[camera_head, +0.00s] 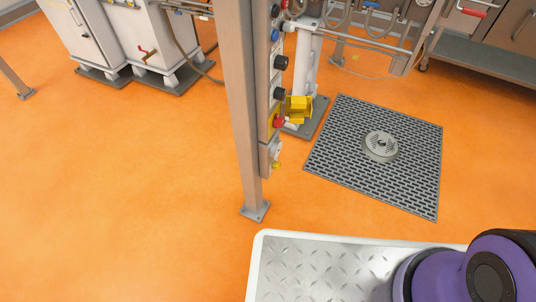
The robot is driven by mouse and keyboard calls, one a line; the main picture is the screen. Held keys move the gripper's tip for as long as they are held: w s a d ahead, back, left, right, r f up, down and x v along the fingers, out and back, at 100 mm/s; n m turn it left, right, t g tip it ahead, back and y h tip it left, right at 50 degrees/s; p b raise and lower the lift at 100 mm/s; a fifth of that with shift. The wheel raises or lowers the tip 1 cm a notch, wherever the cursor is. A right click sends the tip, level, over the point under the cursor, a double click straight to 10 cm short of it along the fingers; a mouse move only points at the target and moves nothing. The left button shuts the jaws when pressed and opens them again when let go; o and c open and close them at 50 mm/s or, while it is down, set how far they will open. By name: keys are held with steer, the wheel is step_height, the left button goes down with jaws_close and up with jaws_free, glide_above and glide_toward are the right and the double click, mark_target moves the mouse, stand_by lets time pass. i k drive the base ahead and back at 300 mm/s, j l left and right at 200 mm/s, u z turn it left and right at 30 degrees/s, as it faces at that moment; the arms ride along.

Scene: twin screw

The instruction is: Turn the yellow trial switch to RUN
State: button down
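A narrow control panel (272,85) is fixed to a grey upright post and is seen nearly edge-on. Black knobs (280,62), a blue button (275,35) and a red button (279,121) on a yellow backing stick out of its right side. A yellow boxy part (298,109) shows just right of the red button, and a small yellow piece (277,165) shows at the panel's lower end. I cannot tell which yellow part is the trial switch, and no RUN marking is readable. My gripper is out of view; only purple links of my arm show at the lower right.
The grey post (240,110) stands on a foot plate (255,211). A grated floor drain (340,150) with a round cover (381,146) lies to the right. White cabinets (140,45) stand at the back left, and a steel bench (490,60) at the back right. The orange floor at left is clear.

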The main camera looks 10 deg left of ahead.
mark_target(276, 165)
steer(key=i+l+u, duration=0.15)
steer(key=l, duration=0.25)
steer(key=i+l+u, duration=0.15)
steer(key=l, duration=0.2)
steer(key=l+u, duration=0.15)
steer(key=l, duration=0.25)
steer(key=i+l+u, duration=0.15)
steer(key=l, duration=0.3)
